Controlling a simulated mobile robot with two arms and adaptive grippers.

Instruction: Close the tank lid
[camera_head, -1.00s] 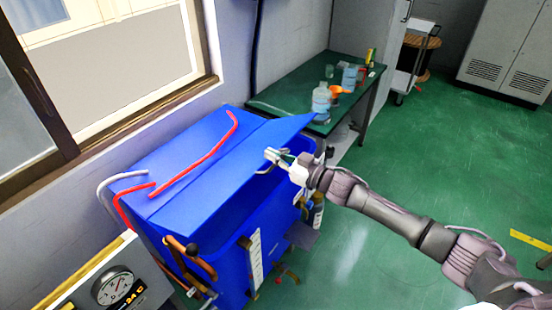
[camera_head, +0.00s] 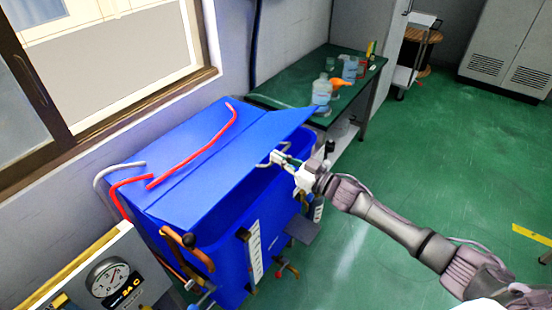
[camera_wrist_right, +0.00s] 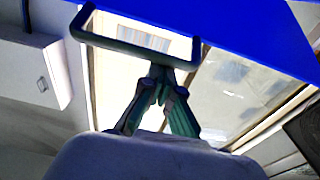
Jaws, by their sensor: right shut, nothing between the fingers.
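The blue tank (camera_head: 232,238) stands below the window with its blue lid (camera_head: 215,165) tilted up. The lid's front edge is raised, and a dark gap shows under it. A U-shaped handle (camera_wrist_right: 128,50) hangs from the lid's edge in the right wrist view. My right gripper (camera_head: 280,157) is at the lid's front edge, beside the handle. In the right wrist view its fingers (camera_wrist_right: 158,80) are together and empty, their tips overlapping the handle's bar; I cannot tell whether they touch it. My left gripper is out of view.
A red hose (camera_head: 195,150) lies on the lid. A gauge panel (camera_head: 108,280) stands at the front left. A green table (camera_head: 285,92) with bottles is behind the tank. Pipes and valves (camera_head: 190,245) stick out at the tank's front. Green floor at right is clear.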

